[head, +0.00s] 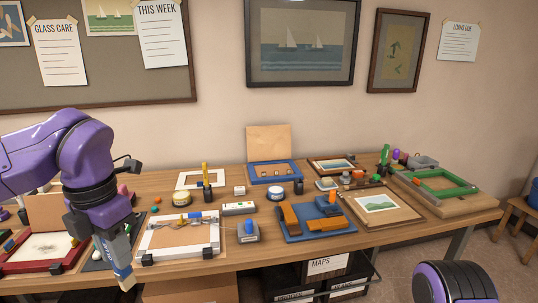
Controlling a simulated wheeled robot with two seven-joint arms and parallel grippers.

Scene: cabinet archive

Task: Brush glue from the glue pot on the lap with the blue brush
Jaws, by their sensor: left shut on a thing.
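My left gripper (114,250) points down at the front left of the table, shut on a brush (123,276) with a blue band and a pale lower end. The brush tip hangs at the table's front edge, apart from the white frame (213,232) to its right. I cannot tell for sure which container is the glue pot; a cream jar with a dark lid band (181,199) and a white and dark-blue jar (276,193) stand behind the frame. I cannot make out the lap. My right gripper is out of view.
A red frame (40,262) lies left of my gripper. Picture frames and a green frame (445,184) fill the right side.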

